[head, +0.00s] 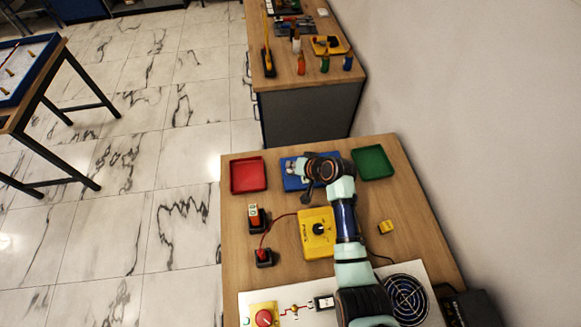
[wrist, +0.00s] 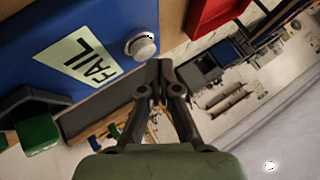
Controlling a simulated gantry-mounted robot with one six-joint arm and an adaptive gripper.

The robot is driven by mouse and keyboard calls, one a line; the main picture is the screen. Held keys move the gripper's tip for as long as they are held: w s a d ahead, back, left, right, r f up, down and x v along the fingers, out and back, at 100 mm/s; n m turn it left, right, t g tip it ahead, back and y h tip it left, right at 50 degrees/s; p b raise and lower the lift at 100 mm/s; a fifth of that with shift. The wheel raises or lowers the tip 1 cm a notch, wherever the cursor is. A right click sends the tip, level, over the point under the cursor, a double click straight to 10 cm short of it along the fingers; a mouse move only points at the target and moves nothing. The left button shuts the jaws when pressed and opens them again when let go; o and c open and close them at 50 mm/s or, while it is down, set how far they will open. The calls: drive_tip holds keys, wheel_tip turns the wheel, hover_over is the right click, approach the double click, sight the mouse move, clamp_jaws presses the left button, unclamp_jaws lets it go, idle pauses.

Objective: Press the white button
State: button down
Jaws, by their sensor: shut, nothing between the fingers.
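The white button (wrist: 144,46) is a round white knob on the blue panel (wrist: 60,25), beside a pale label reading FAIL (wrist: 80,55). My gripper (wrist: 159,66) is shut and empty. In the wrist view its tips show just below and to the right of the button, with a small gap in the picture. I cannot tell their height above the panel or any contact. In the head view the blue panel (head: 290,184) lies between the red and green trays, partly hidden under my arm's end. The button cannot be made out clearly there.
A red tray (head: 248,187) is left of the panel and a green tray (head: 373,163) is right. A yellow meter (head: 312,243) with a dial stands nearer, beside my arm, with a red lead to a probe holder (head: 264,257). A small yellow block (head: 386,227) lies right.

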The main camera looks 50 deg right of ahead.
drive_tip(key=shift+r, duration=0.4)
wheel_tip(320, 180, up, 5)
drive_tip(key=p, duration=0.5)
drive_tip(key=shift+f, duration=0.1)
idle(0.6)
